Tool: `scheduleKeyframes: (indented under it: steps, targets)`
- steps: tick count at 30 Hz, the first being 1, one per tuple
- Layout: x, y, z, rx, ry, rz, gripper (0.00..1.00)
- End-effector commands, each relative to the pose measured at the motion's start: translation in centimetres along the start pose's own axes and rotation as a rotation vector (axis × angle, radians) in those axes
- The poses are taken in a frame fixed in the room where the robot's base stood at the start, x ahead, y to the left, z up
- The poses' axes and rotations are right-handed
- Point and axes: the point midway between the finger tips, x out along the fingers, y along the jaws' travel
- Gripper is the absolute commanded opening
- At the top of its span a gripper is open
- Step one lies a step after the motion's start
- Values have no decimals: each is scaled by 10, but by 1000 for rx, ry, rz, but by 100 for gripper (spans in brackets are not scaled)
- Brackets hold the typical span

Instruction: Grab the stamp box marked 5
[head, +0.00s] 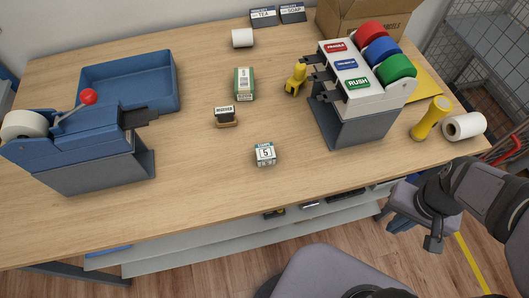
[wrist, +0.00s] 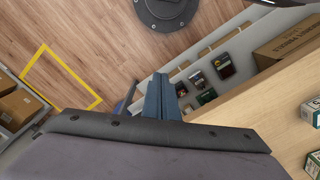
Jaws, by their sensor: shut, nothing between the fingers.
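The stamp box marked 5 (head: 265,154) is a small white and teal box standing near the front middle of the wooden table in the head view. Nothing touches it. My gripper (head: 434,242) hangs off the table's front right edge, well to the right of the box and apart from it. Its fingers (wrist: 163,97) show in the wrist view, shut with nothing between them. Two boxes are cut off at the right edge of the wrist view; I cannot tell whether one is the box marked 5.
A tape dispenser (head: 85,155) is at left, a label dispenser (head: 360,85) at right. The table between box and front edge is clear.

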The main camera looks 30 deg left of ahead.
Motion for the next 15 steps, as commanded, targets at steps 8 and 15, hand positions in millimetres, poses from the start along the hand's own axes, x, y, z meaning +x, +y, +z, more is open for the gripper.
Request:
scheduleKeyframes:
  steps: [8, 15]
  targets:
    - [0, 0, 0, 0, 0, 0, 0]
    - [0, 0, 0, 0, 0, 0, 19]
